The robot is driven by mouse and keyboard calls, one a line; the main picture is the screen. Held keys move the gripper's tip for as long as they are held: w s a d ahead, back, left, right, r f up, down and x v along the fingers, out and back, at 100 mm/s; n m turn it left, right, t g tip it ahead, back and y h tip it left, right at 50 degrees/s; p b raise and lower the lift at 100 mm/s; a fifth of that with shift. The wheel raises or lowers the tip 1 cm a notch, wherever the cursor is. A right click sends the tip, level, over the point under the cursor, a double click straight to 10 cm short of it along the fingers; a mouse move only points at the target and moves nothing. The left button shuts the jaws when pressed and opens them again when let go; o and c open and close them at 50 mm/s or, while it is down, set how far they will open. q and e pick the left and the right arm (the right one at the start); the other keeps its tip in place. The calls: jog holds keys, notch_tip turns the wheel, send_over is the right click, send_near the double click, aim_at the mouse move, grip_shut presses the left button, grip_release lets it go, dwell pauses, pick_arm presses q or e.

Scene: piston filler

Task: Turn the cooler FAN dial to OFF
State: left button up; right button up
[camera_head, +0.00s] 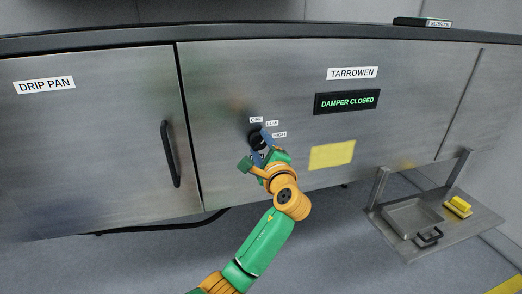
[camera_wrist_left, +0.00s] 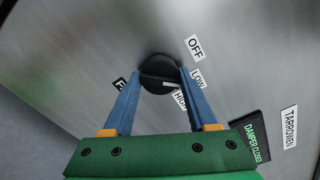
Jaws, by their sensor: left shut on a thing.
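The round black FAN dial (camera_head: 257,138) is on the steel front panel, with OFF (camera_head: 256,119), LOW (camera_head: 272,124) and HIGH (camera_head: 279,134) labels around its upper right. My left gripper (camera_head: 263,144) is at the dial. In the left wrist view its two blue fingers are shut on the dial (camera_wrist_left: 158,66), one on each side. A white mark on the dial's grip bar faces the LOW (camera_wrist_left: 198,79) and HIGH (camera_wrist_left: 180,101) side, away from OFF (camera_wrist_left: 194,47); which of the two it meets is unclear. A black label is mostly hidden behind the left finger. My right gripper is out of view.
A DAMPER CLOSED display (camera_head: 347,102) and a yellow note (camera_head: 332,154) are right of the dial. A door with a black handle (camera_head: 170,154) is to the left. A low shelf (camera_head: 408,244) with a metal pan (camera_head: 411,217) stands at lower right.

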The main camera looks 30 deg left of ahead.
pick_arm(q)
jog(key=n+b, duration=0.3)
jog(key=n, duration=0.2)
jog(key=shift+r+n+b, duration=0.1)
jog(key=shift+n+b, duration=0.75)
jog(key=shift+n, duration=1.05)
jog(key=o, duration=1.1)
jog(key=shift+c, duration=0.2)
jog(key=o, duration=0.3)
jog(key=shift+a, duration=0.1)
